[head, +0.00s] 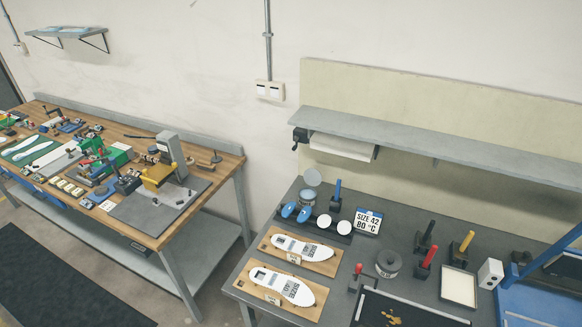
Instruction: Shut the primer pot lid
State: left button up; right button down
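The primer pot (308,197) appears to be the small grey can at the back left of the dark table. A round pale disc, seemingly its lid (312,177), stands raised above and behind the can, so the pot looks open. The pot is small here, and the blue and white pads in front partly hide its lower part. Neither of my grippers is in view.
Blue oval pads (289,210) and white discs (323,221) stand in front of the pot. A size 42 sign (367,221) stands to its right. Two wooden boards (330,265) with insole forms lie nearer. A grey shelf (440,145) overhangs the table's back.

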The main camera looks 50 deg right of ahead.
aim_at(312, 177)
jog(key=u, duration=0.15)
jog(key=i, duration=1.35)
jog(key=z, duration=0.8)
jog(key=i, duration=0.85)
jog(key=z, duration=0.9)
